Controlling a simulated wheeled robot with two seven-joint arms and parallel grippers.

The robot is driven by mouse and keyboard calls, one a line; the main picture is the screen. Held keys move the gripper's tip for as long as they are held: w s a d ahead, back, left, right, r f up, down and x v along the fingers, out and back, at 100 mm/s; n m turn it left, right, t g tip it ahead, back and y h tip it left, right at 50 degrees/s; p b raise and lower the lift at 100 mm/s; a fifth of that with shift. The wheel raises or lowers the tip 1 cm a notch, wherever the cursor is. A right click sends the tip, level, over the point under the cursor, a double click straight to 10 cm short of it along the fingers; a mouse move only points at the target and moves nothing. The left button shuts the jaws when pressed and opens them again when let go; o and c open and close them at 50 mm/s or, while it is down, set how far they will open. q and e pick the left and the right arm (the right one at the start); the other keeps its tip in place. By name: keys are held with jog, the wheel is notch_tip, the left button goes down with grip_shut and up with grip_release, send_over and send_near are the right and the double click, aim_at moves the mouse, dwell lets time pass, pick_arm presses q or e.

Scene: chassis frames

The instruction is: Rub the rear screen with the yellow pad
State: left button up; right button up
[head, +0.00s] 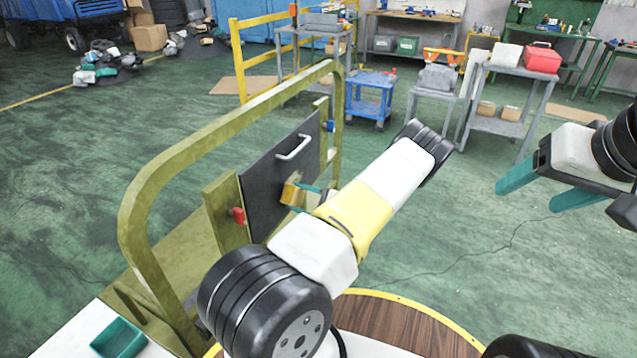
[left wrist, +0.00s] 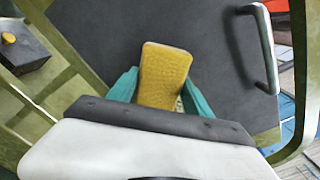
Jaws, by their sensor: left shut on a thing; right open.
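The rear screen is a dark grey panel (head: 266,187) with a white handle (head: 293,147), set upright in an olive tubular frame. It also fills much of the left wrist view (left wrist: 205,50). My left gripper (head: 306,196), with teal fingers, is shut on the yellow pad (head: 290,193). In the left wrist view the pad (left wrist: 165,75) sits between the fingers, in front of the panel. The pad is at or very near the panel face; contact is unclear. My left arm hides part of the panel's lower right. My right gripper (head: 532,190) is open and empty at the right.
The olive frame (head: 150,190) surrounds the panel. A red piece (head: 238,216) sits at the panel's left edge. A teal tray (head: 118,338) lies at lower left. A round wooden top (head: 400,325) is below my arm. Carts and benches stand farther back; the green floor between is open.

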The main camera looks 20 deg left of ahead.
aim_at(304, 192)
pick_arm(q)
jog(key=shift+w+a, duration=0.1)
jog(key=shift+a, duration=0.85)
jog(key=shift+w+d, duration=0.2)
jog(key=shift+w, duration=3.6)
jog(key=shift+w+d, duration=0.2)
jog(key=shift+w, duration=1.3)
jog(key=shift+w+d, duration=0.15)
jog(key=shift+w, duration=1.35)
jog(key=shift+s+a, duration=0.2)
jog(key=shift+s, duration=0.75)
jog(key=shift+s+a, duration=0.2)
jog(key=shift+s, duration=0.7)
jog(key=shift+s+a, duration=0.2)
jog(key=shift+s, duration=1.6)
